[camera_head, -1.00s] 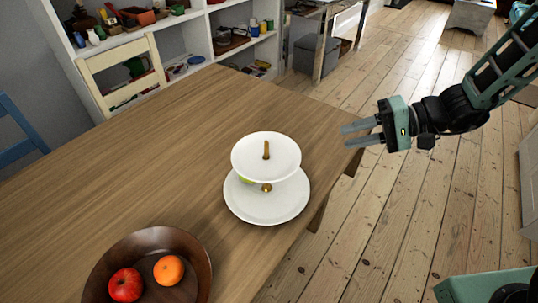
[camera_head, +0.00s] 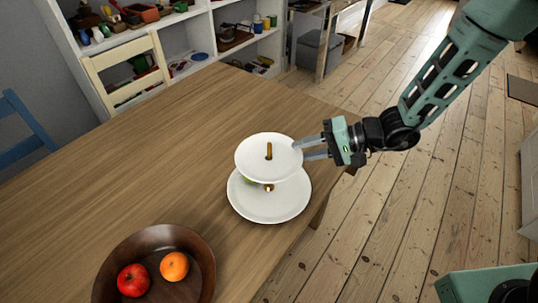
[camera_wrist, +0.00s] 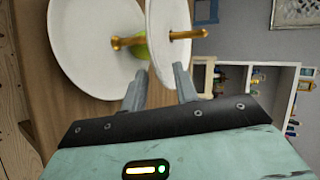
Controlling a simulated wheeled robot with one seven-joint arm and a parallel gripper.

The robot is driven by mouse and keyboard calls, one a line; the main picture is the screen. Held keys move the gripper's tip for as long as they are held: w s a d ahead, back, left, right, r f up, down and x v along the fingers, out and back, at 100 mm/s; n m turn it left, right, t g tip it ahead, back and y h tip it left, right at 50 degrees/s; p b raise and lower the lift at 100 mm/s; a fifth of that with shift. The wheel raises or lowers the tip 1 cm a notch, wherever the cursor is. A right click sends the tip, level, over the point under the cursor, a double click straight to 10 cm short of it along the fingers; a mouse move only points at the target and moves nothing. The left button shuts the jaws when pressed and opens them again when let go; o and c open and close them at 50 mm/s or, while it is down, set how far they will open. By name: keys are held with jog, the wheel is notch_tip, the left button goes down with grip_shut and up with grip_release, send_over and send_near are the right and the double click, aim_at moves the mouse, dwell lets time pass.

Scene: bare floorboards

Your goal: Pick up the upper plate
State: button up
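A two-tier white stand is near the table's right edge. Its upper plate (camera_head: 252,154), with a gold handle (camera_head: 269,151) at its centre, sits above a larger lower plate (camera_head: 270,210). The upper plate (camera_wrist: 172,18) and lower plate (camera_wrist: 88,50) look turned on end in the wrist view. My gripper (camera_head: 300,149) is open at the upper plate's right rim. In the wrist view its fingertips (camera_wrist: 159,82) are apart on either side of that rim's line; I cannot tell whether they touch it.
A green round thing (camera_wrist: 140,47) lies between the plates. A brown bowl (camera_head: 130,245) with a red apple (camera_head: 133,280) and an orange (camera_head: 174,267) stands at the table's front. The table (camera_head: 150,180) is clear left of the stand. A cream chair (camera_head: 125,75) stands behind.

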grip_shut()
